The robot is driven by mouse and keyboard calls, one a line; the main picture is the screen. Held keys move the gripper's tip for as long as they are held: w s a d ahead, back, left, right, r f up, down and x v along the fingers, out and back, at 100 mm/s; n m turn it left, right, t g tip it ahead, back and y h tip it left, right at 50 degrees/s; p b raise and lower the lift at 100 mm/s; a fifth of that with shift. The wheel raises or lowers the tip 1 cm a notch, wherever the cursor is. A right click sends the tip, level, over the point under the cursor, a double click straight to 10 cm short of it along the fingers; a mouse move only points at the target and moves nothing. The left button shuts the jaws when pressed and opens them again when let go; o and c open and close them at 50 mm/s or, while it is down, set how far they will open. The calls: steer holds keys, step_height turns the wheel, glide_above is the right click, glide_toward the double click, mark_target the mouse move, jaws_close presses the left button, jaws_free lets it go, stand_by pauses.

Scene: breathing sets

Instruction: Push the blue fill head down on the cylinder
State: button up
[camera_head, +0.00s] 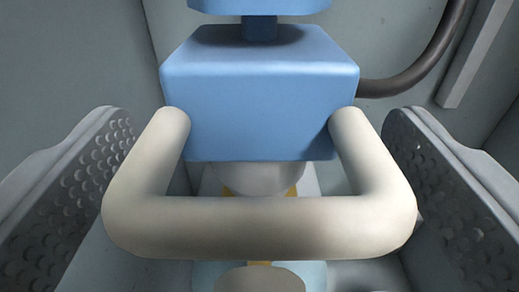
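The blue fill head (258,95) is a box-shaped block in the upper middle of the camera view. A thick cream U-shaped handle (260,228) sticks out from its front toward me. Below the block, partly hidden by the handle, a pale rounded part (258,178) shows, which may be the top of the cylinder; I cannot tell whether the head touches it. My gripper (262,215) is open, with one dimpled grey finger left of the handle and one right of it. Both fingers stand apart from the handle.
A dark hose (425,65) runs from the right side of the block up to the top edge. A blue part (260,6) sits above the block on a short stem. Grey walls (85,55) stand behind, with a pale vertical strip (478,50) at right.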

steer(key=shift+s, duration=0.1)
steer(key=s, duration=1.7)
steer(key=shift+s+r, duration=0.1)
steer(key=s+r, duration=0.5)
steer(key=r, duration=0.7)
steer(key=s+r, duration=0.5)
steer(key=r, duration=0.7)
steer(key=s+r, duration=0.7)
steer(key=s, duration=0.4)
steer(key=s+r, duration=0.8)
steer(key=s, duration=0.4)
steer(key=shift+g, duration=0.3)
